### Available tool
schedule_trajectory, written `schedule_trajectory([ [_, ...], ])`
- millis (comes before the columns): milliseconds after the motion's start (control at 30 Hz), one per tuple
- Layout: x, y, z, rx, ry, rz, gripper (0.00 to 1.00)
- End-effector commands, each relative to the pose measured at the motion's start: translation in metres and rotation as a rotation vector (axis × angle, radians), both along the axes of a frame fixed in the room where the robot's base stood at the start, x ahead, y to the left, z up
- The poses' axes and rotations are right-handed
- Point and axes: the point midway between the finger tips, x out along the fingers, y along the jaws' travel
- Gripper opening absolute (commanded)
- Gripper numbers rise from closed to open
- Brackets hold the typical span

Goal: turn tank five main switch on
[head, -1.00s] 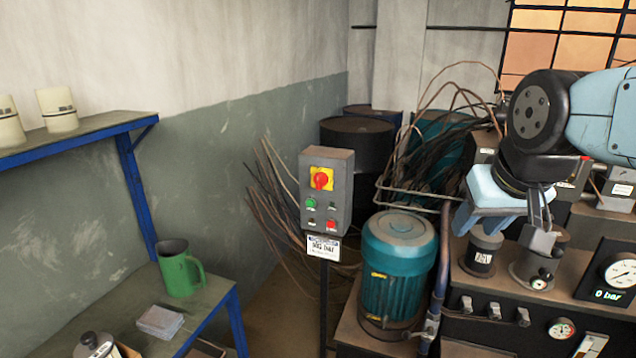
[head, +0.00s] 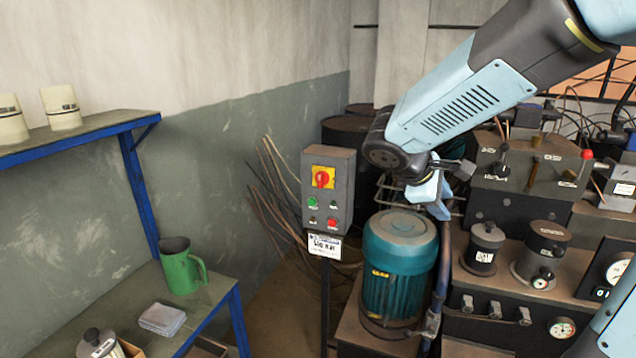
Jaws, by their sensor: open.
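A grey control box (head: 342,163) stands on a post left of centre in the head view. A red rotary switch (head: 321,177) on a yellow plate is at its top. The knob's exact angle is too small to tell. Green and red push buttons (head: 331,224) sit below it. A white label (head: 325,246) hangs under the box; its text is not readable. My gripper (head: 440,197) is open and empty, right of the box and above the green motor, apart from both. Its fingers are partly seen edge-on.
The green motor (head: 400,250) stands close right of the box. A machine bench (head: 490,298) with gauges and canisters fills the right. A shelf (head: 85,133) and a lower table with a green jug (head: 181,266) are at left. Loose cables hang behind the box. The space before the box is clear.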

Motion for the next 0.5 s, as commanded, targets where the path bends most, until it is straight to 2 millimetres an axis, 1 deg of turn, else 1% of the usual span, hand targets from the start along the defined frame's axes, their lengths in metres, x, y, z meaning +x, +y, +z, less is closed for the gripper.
schedule_trajectory([
  [33, 0.014, 0.01, -0.005, -0.071, 0.027, 0.063, 0.43],
  [100, 0.033, 0.022, -0.009, -0.17, 0.053, 0.149, 0.43],
  [167, 0.049, 0.034, -0.012, -0.254, 0.071, 0.222, 0.43],
  [267, 0.075, 0.06, -0.018, -0.397, 0.097, 0.348, 0.43],
  [367, 0.098, 0.091, -0.026, -0.541, 0.115, 0.475, 0.43],
  [467, 0.12, 0.129, -0.036, -0.685, 0.124, 0.603, 0.43],
  [500, 0.127, 0.145, -0.04, -0.744, 0.125, 0.656, 0.43],
])
